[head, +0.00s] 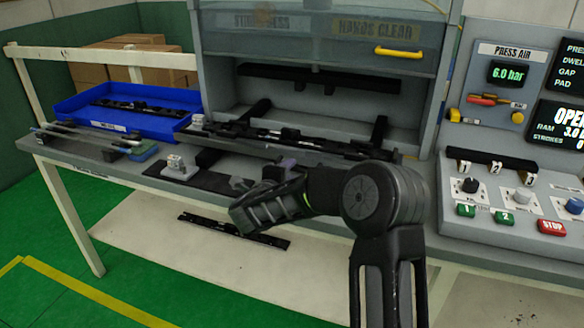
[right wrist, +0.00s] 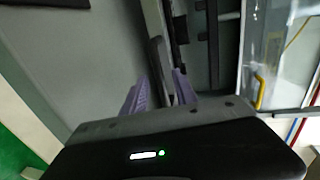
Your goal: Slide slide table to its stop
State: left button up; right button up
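The slide table (head: 272,147) is a low dark platform at the front of the press opening, with long black trim strips lying along it. Rails run back from it into the press. My right gripper (head: 284,169) is at the table's front edge, its fingers partly hidden by the hand. In the right wrist view, its purple fingers (right wrist: 160,92) stand apart with a dark bar (right wrist: 161,55) between them. Whether they press on the bar cannot be told. My left gripper is not in view.
A blue tray (head: 75,107) with black strips stands at the left of the bench. The raised press guard (head: 320,38) has a yellow handle (head: 398,53). A button panel (head: 505,198) is at the right. A black strip (head: 235,231) lies below the bench edge.

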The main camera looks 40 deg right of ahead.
jog(key=shift+x, duration=1.5)
jog(key=shift+c, duration=0.4)
grip_shut()
